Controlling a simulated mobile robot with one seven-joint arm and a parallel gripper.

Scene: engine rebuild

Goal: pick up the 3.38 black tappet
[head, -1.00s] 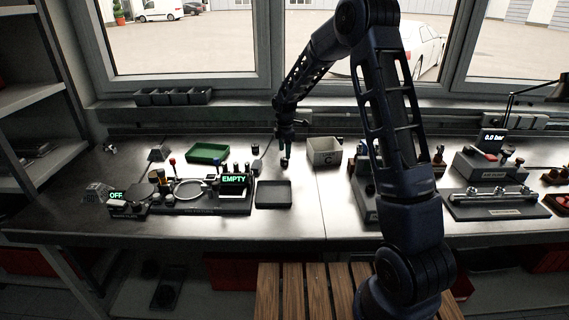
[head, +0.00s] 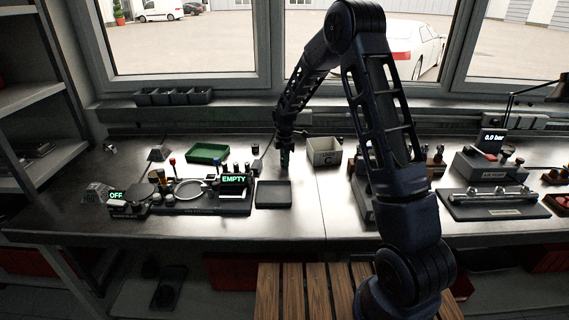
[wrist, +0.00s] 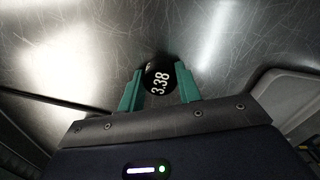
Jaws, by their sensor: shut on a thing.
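The black tappet (wrist: 155,72) is round, with "3.38" in white on its top, and shows in the wrist view between the green fingers. My gripper (wrist: 160,88) is shut on it, one finger on each side. In the head view my gripper (head: 285,166) points down at the bench, between the dark tray and the grey bin. The tappet is too small and hidden there to make out. I cannot tell whether it still touches the bench.
A dark shallow tray (head: 273,203) lies just left of my gripper, and a grey bin (head: 339,151) stands to the right. A fixture with an "EMPTY" display (head: 234,180) and a green tray (head: 207,146) are further left. Bare bench (head: 318,200) lies in front.

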